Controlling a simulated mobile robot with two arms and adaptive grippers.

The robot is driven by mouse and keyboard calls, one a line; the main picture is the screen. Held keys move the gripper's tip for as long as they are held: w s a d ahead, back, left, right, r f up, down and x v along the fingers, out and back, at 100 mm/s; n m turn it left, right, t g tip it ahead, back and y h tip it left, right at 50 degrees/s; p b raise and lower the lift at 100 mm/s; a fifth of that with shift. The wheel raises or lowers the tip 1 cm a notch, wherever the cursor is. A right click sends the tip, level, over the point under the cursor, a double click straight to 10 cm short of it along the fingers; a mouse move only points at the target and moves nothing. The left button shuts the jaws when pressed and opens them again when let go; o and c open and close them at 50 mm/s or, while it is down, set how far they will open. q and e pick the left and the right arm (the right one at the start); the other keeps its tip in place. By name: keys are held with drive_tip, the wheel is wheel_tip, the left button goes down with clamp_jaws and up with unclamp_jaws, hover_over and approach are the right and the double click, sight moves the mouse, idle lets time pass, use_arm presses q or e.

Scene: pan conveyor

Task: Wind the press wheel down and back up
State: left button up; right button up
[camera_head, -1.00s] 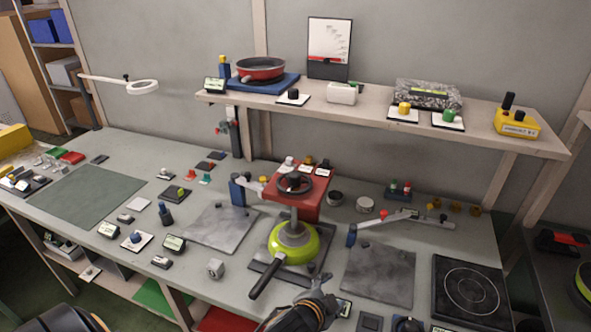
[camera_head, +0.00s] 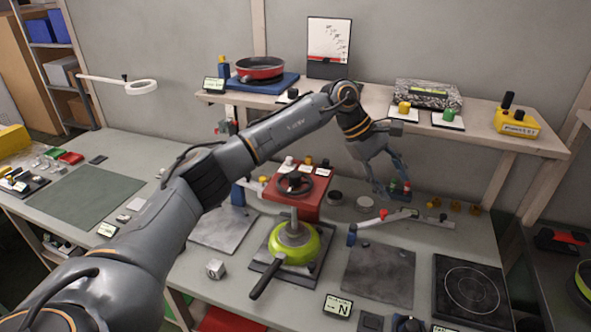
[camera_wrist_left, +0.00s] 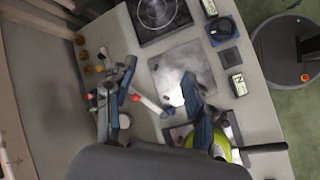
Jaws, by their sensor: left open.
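The press wheel, a dark ring (camera_head: 295,184), lies flat on top of the red press (camera_head: 312,205) at the middle of the bench. A lime-green pan (camera_head: 308,246) sits under the press on a dark plate, and part of it shows in the left wrist view (camera_wrist_left: 222,146). My left arm reaches in from the left, passing above and behind the wheel in the picture. My left gripper (camera_head: 392,190) is open and empty, pointing down, right of the wheel and apart from it. Its two fingers stand wide apart in the left wrist view (camera_wrist_left: 160,97). My right gripper is out of view.
A shelf (camera_head: 540,145) with a red pan (camera_head: 260,68) and button boxes runs behind my left wrist. A jointed bar (camera_head: 415,216) with a red knob lies below the gripper. A grey slab (camera_head: 378,275) and black hob (camera_head: 468,290) are at the right.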

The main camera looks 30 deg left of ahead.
use_arm(q)
drive_tip(key=s+a+r+y, duration=0.1)
drive_tip(key=a+r+y, duration=0.2)
drive_tip(key=a, duration=0.4)
drive_tip(key=a+r+y, duration=0.2)
drive_tip(key=a+r, duration=0.1)
drive_tip(key=a, duration=0.5)
wheel_tip(320, 180, up, 4)
drive_tip(key=g+y, duration=0.2)
hover_over(295, 174)
drive_tip(key=shift+m, duration=0.4)
wheel_tip(295, 174, down, 13)
drive_tip(key=shift+a+f+p, duration=0.1)
drive_tip(key=shift+p, duration=0.65)
clamp_jaws()
